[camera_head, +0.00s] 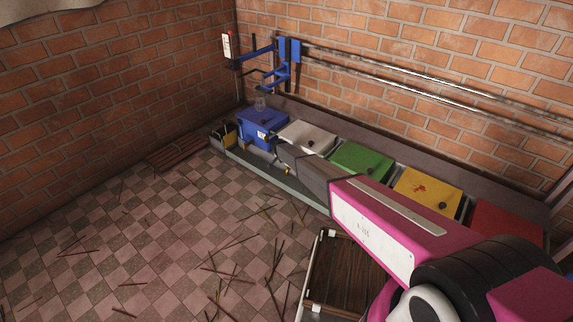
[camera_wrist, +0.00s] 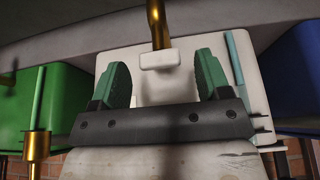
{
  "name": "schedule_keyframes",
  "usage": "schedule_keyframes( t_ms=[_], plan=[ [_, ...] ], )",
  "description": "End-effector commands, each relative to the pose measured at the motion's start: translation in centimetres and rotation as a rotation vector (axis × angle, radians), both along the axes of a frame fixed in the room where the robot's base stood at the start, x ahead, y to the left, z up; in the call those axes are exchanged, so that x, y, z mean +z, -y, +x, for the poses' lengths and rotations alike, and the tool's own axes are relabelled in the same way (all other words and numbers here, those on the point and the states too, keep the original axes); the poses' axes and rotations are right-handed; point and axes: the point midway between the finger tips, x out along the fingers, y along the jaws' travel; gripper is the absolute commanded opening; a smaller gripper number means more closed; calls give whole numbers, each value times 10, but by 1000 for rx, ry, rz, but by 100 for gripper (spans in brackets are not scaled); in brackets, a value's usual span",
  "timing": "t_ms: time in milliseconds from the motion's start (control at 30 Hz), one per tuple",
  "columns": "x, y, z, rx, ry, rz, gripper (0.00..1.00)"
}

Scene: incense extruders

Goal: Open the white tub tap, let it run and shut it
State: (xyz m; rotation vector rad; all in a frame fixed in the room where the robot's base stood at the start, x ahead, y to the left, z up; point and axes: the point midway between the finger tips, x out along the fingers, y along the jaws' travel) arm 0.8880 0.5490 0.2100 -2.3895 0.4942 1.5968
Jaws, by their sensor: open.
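The white tub (camera_head: 306,136) stands in the row against the back wall, between a blue and a green tub. It also shows in the wrist view (camera_wrist: 178,62), behind my fingers. A brass tap (camera_wrist: 157,24) with a pale, block-shaped handle (camera_wrist: 160,61) shows in front of the white tub. My gripper (camera_wrist: 163,76) is open, its two green-padded fingers on either side of the handle, with gaps visible on both sides. I cannot tell how near the fingertips are in depth. In the head view my arm hides most of the white tub's front, and the tap is not clear.
The blue tub (camera_head: 263,125) and green tub (camera_head: 361,160) are close on either side. Another brass tap (camera_wrist: 37,146) shows by the green tub. A yellow tub (camera_head: 426,188) and red tub (camera_head: 505,226) follow. A wooden tray (camera_head: 345,275) is near me; thin sticks litter the open floor.

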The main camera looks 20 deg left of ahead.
Motion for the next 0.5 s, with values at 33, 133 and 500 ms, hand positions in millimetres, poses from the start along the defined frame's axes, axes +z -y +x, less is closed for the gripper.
schedule_keyframes(
  t_ms=[33,133,500],
  plan=[
    [6,0,-3,0,0,1,70],
    [19,-2,-8,0,0,1,70],
    [79,-12,-32,0,0,1,70]
  ],
)
